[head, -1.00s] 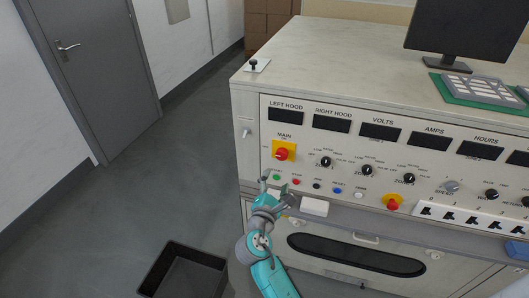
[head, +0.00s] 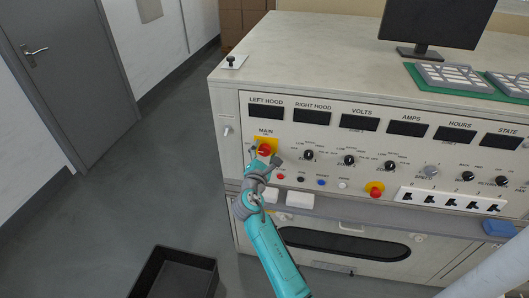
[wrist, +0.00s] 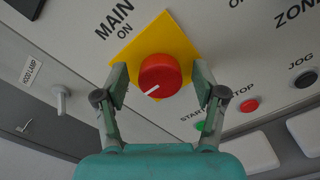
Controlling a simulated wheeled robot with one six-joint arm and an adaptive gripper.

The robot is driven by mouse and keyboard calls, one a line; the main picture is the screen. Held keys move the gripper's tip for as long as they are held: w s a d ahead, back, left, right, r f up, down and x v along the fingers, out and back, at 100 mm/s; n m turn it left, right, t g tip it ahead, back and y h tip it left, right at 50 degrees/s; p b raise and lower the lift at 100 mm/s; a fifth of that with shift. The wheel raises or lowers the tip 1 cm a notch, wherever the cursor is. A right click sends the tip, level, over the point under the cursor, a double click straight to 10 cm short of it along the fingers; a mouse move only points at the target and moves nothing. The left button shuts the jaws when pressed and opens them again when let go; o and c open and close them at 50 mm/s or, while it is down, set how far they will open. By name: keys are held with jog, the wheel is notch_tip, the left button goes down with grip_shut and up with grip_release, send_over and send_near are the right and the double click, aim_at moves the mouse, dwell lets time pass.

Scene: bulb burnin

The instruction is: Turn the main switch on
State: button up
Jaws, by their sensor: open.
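The main switch is a red round knob (wrist: 159,75) on a yellow plate (wrist: 172,37), under the word MAIN in the wrist view. A white mark on the knob points to the lower left in that view. In the head view the red knob (head: 264,149) shows just above my gripper (head: 263,159). In the wrist view the fingers of my gripper (wrist: 160,86) are open, one on each side of the knob, with a visible gap to it. Whether the fingertips reach past the knob's face is hard to tell.
A green start button (wrist: 201,126) and a red stop button (wrist: 249,105) lie close to the right finger. A hood lamp toggle (wrist: 61,98) is at the left. A black bin (head: 178,274) stands on the floor.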

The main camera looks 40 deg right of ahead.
jog(key=shift+d, duration=0.1)
jog(key=c, duration=1.1)
jog(key=shift+c, duration=0.2)
jog(key=shift+m, duration=0.3)
jog(key=m, duration=0.3)
jog(key=shift+f+m, duration=0.1)
jog(key=shift+m, duration=0.3)
jog(key=m, duration=0.4)
jog(key=shift+f+m, duration=0.1)
jog(key=shift+m, duration=0.2)
jog(key=m, duration=0.8)
jog(key=shift+f+m, duration=0.15)
jog(key=shift+m, duration=0.45)
